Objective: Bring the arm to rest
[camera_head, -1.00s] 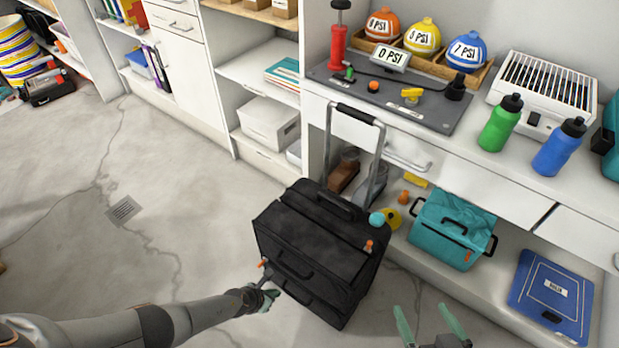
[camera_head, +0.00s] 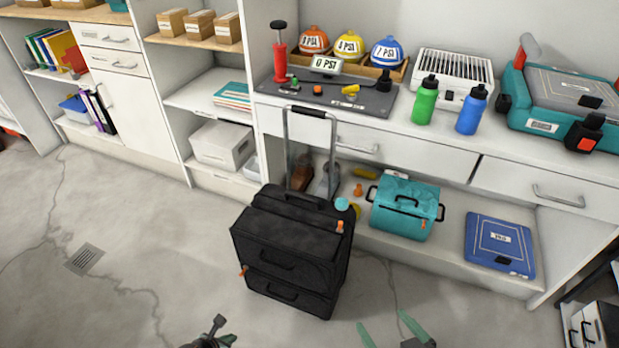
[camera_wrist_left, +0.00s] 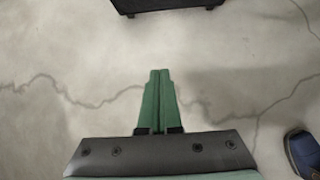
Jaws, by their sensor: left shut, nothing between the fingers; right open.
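My left gripper (camera_head: 218,334) is at the bottom edge of the head view, in front of and below the black suitcase (camera_head: 290,245), apart from it. In the left wrist view its green fingers (camera_wrist_left: 158,98) are pressed together with nothing between them, over bare floor. The suitcase's dark lower edge (camera_wrist_left: 165,5) shows at the top of that view. My right gripper (camera_head: 388,335) is at the bottom of the head view, right of the suitcase, its two green fingers spread and empty. Most of both arms is out of view.
The suitcase stands upright with its handle (camera_head: 310,113) raised before the white workbench (camera_head: 440,150). A teal cooler bag (camera_head: 405,208) and a blue case (camera_head: 500,245) sit on the low shelf. A dark blue rounded object (camera_wrist_left: 303,152) shows at the wrist view's right. Floor at left is clear.

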